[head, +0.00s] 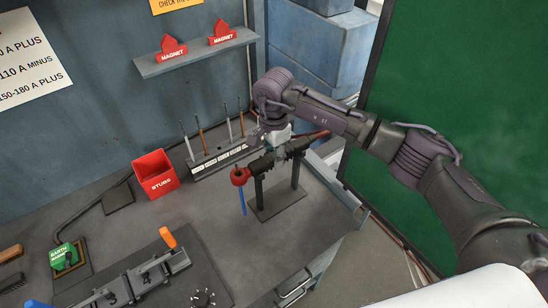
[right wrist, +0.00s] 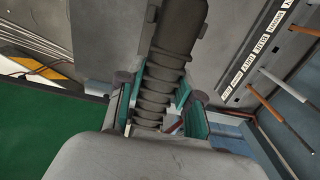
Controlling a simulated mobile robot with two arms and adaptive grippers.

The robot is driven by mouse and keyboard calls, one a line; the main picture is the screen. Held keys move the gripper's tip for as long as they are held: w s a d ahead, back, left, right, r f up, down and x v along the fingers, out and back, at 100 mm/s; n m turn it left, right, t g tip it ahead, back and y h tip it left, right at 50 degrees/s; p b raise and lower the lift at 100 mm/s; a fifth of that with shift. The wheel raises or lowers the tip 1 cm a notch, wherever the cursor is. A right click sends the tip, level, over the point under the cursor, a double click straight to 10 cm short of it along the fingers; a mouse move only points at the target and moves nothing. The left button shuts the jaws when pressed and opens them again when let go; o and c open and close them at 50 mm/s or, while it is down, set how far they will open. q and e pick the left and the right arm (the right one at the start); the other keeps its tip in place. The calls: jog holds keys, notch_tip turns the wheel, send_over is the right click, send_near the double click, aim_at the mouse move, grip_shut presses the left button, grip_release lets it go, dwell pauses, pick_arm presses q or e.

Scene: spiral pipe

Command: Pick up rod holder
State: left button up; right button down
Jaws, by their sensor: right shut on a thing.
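The rod holder (head: 264,163) is a dark tool with a red tip at its left end and a blue piece hanging below that tip. It lies across the top of a dark two-post stand (head: 276,205) on the workbench; I cannot tell whether it touches the posts. My right gripper (head: 281,139) is over the holder from behind, partly hidden by my wrist. In the right wrist view the holder's ribbed dark handle (right wrist: 160,92) sits between the teal finger pads, and the gripper is shut on it. My left gripper is not in view.
A rack of rods (head: 218,160) stands just behind the stand, left of my gripper. A red stubs box (head: 156,177) is further left. A shelf (head: 195,53) with red magnets hangs above. A green panel (head: 458,105) stands at right. The bench around the stand's front is clear.

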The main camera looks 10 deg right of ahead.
aim_at(274, 154)
jog(key=shift+w+r, duration=0.15)
jog(key=shift+r, duration=0.2)
notch_tip(274, 154, up, 8)
jog(key=b, duration=0.4)
jog(key=shift+r, duration=0.15)
jog(key=shift+r+b, duration=0.35)
jog(key=shift+r, duration=0.25)
jog(key=shift+f, duration=0.1)
